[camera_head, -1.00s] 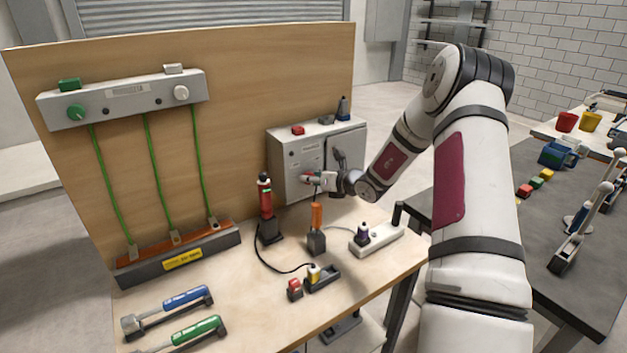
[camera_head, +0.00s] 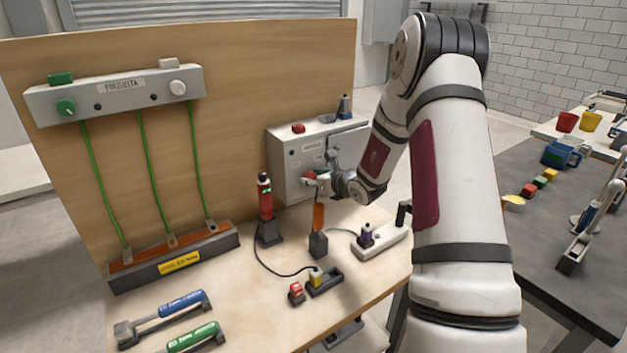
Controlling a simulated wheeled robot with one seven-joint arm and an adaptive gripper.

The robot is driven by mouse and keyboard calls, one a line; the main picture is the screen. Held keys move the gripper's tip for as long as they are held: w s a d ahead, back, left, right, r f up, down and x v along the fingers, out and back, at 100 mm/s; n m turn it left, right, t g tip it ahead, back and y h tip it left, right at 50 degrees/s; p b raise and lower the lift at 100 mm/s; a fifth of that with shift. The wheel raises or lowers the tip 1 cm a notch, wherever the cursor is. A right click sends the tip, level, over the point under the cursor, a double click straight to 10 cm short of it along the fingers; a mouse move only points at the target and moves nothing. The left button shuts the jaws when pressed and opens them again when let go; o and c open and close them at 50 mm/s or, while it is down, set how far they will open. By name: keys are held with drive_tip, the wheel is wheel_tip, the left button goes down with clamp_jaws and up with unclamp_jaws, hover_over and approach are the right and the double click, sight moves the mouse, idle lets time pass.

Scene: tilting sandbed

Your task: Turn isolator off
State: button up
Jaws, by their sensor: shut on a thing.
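A grey electrical box (camera_head: 294,154) stands against the wooden back panel, at the right end of the workbench. A small red handle (camera_head: 309,176) shows on its front, and I take this to be the isolator. My gripper (camera_head: 316,180) is at the front of the box, shut on the red handle. The fingers and wrist hide most of the handle, so its exact angle is hard to tell. The right door of the box is partly hidden behind my arm.
An orange-handled tool (camera_head: 318,217) stands upright just below my gripper. A red cylinder (camera_head: 265,197) stands to its left. A white power strip (camera_head: 379,243) lies to the right.

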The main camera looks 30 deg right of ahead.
drive_tip(key=o, duration=1.2)
drive_tip(key=shift+c, duration=0.2)
drive_tip(key=v, duration=1.2)
